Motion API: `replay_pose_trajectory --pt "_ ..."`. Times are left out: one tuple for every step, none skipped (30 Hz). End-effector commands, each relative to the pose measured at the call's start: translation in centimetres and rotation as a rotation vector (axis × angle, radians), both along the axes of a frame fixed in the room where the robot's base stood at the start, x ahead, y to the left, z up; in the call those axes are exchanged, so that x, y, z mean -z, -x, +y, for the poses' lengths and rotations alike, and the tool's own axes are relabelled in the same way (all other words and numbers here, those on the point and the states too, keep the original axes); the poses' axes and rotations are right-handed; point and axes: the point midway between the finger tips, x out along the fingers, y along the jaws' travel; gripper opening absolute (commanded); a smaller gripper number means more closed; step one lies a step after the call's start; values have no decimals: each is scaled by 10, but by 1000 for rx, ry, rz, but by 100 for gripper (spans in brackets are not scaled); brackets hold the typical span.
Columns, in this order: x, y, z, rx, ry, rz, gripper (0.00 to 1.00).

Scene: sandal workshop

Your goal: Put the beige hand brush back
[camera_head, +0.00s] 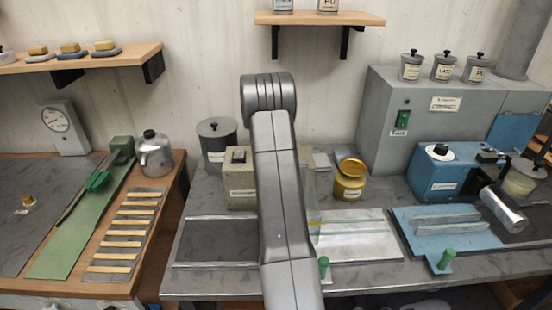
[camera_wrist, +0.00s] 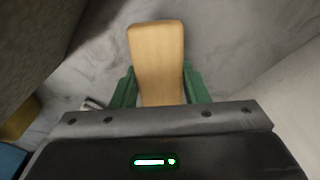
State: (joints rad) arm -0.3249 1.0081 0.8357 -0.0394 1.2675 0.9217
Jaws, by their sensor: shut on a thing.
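The beige hand brush (camera_wrist: 156,45) shows in the wrist view as a smooth wood-coloured block with rounded corners. My gripper (camera_wrist: 160,88) has its two green fingers on either side of it and is shut on it. The far end of the brush sticks out beyond the fingers; its near end is hidden by the gripper body. Bristles are not visible. In the head view my arm hides the gripper and the brush.
The middle bench (camera_head: 215,281) holds a beige box (camera_head: 240,192), a dark lidded pot (camera_head: 217,150), a yellow tin (camera_head: 349,187) and a blue box (camera_head: 436,180). A left wall shelf (camera_head: 130,58) holds several beige-topped pieces on dark bases. A grey cabinet (camera_head: 385,125) stands behind.

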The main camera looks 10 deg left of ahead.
Motion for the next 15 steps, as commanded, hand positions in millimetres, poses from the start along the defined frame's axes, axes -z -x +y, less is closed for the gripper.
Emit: replay_pose_trajectory --pt "6 1 0 0 1 3 21" --pt "9 1 0 0 1 2 21" --pt "15 1 0 0 1 3 21" --pt "20 0 0 0 1 3 21" --pt "24 0 0 0 1 3 21" --pt "29 1 0 0 1 3 21" --pt "31 0 0 0 1 2 21" --pt "32 0 0 0 0 0 21" --pt "32 0 0 0 0 -1 21" --pt "32 0 0 0 0 -1 21" --pt "32 0 0 0 0 -1 21" --pt "32 0 0 0 0 -1 21" --pt "32 0 0 0 0 -1 21" --pt "32 0 0 0 0 -1 21" --pt "33 0 0 0 0 0 21"
